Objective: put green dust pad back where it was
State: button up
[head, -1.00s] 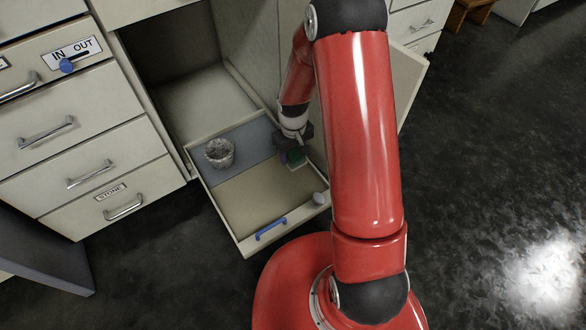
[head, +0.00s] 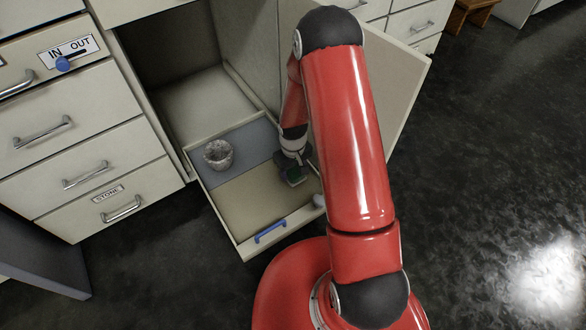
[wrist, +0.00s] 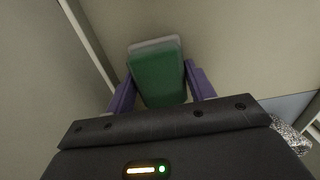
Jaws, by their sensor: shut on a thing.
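The green dust pad (wrist: 158,78) is between the two purple fingers of my gripper (wrist: 161,88) in the wrist view, with a pale edge along its far side. My gripper is shut on it. In the head view the pad (head: 294,175) shows small at the end of my arm, over the bare tan part of the pulled-out drawer (head: 240,205). Whether the pad touches the drawer floor I cannot tell. My gripper (head: 291,168) is partly hidden by its own wrist in that view.
A grey stone-like cup (head: 218,154) stands on the drawer's blue-grey section (head: 244,146). A small white object (head: 319,200) is at the drawer's right front corner, partly behind my arm. An open cabinet door (head: 405,85) stands to the right. The drawer's front left is clear.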

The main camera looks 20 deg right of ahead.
jog(key=o, duration=1)
jog(key=shift+c, duration=0.2)
notch_tip(320, 180, up, 12)
jog(key=p, duration=0.2)
notch_tip(320, 180, up, 8)
jog(key=r+t, duration=0.1)
send_over(293, 169)
jog(key=s, duration=0.1)
jog(key=s+r+m+t, duration=0.2)
jog(key=s+r, duration=0.4)
jog(key=r, duration=0.5)
jog(key=s+r+t, duration=0.1)
jog(key=s+r, duration=0.3)
jog(key=s, duration=0.3)
jog(key=s+r+m+t, duration=0.1)
jog(key=s+r, duration=0.4)
jog(key=s, duration=0.3)
jog(key=shift+r+m+t, duration=0.25)
jog(key=shift+m+t, duration=0.05)
